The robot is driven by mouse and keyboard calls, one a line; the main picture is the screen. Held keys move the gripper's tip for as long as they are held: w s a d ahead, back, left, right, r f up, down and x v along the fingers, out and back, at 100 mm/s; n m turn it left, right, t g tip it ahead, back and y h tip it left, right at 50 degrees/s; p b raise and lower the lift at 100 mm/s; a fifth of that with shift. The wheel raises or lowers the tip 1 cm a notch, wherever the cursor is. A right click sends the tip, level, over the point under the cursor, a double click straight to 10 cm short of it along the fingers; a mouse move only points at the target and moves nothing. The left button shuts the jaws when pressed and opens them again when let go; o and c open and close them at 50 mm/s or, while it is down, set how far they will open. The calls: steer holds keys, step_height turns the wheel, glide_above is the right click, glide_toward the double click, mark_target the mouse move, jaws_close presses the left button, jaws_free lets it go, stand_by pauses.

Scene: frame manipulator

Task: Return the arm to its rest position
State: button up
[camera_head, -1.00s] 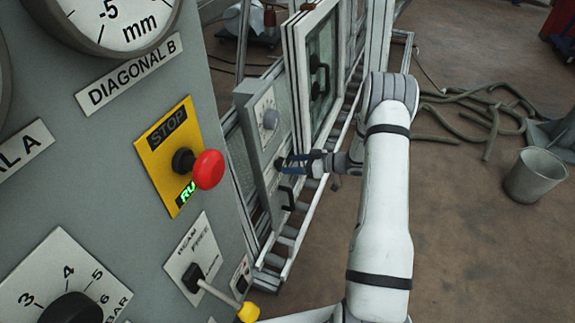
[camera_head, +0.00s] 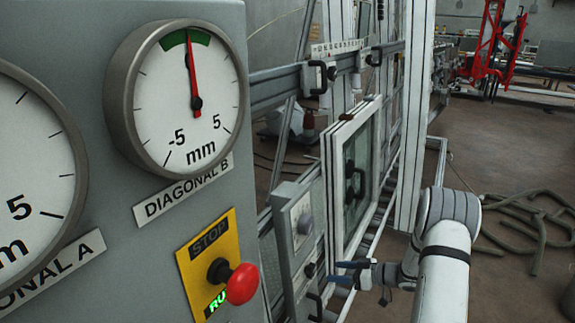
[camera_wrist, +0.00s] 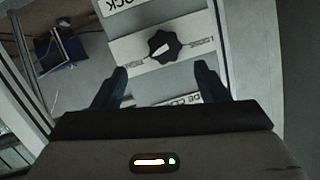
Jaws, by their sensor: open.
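My gripper (camera_head: 350,272) is in the lower right part of the head view, at the end of my white arm. Its dark blue fingers point left toward a grey control panel (camera_head: 300,222) with a round knob. In the wrist view my gripper (camera_wrist: 163,85) is open with nothing between its fingers. Beyond the fingertips the wrist view shows a black knob (camera_wrist: 160,46) on a pale label plate. The gap between the fingertips and the panel is hard to judge.
A large grey console with a dial (camera_head: 185,95) and a red stop button (camera_head: 241,283) fills the left. A white window frame (camera_head: 360,175) stands behind the panel. Hoses (camera_head: 530,215) lie on the floor at right. Open floor (camera_head: 490,120) lies behind my arm.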

steer(key=w+d+r+m+t+h, duration=0.1)
steer(key=w+r+t+h, duration=0.15)
steer(key=r, duration=0.35)
steer(key=w+d+r+m+t+h, duration=0.1)
steer(key=w+r+h, duration=0.2)
steer(key=r+h, duration=0.15)
steer(key=s+d+r+m+h+p, duration=0.1)
steer(key=s+r+m+h, duration=0.15)
steer(key=r, duration=0.25)
steer(key=s+d+r+m+h, duration=0.1)
steer(key=s+r+h, duration=0.15)
steer(key=r, duration=0.35)
steer(key=s+a+r+m+g, duration=0.1)
steer(key=s+a+g, duration=0.1)
steer(key=s, duration=0.8)
steer(key=s+a+r+m+g+p, duration=0.1)
steer(key=s+a+r+g, duration=0.1)
steer(key=s, duration=0.9)
steer(key=s+a+r+m+g+h, duration=0.1)
steer(key=s+a+r+m+g, duration=0.1)
steer(key=s+a, duration=0.4)
steer(key=s+g, duration=0.1)
steer(key=s, duration=0.3)
steer(key=shift+s+r+p, duration=0.25)
steer(key=shift+p, duration=0.05)
steer(key=shift+s+a+g, duration=0.25)
steer(key=shift+s+g, duration=0.05)
steer(key=shift+g, duration=0.05)
steer(key=shift+c, duration=0.2)
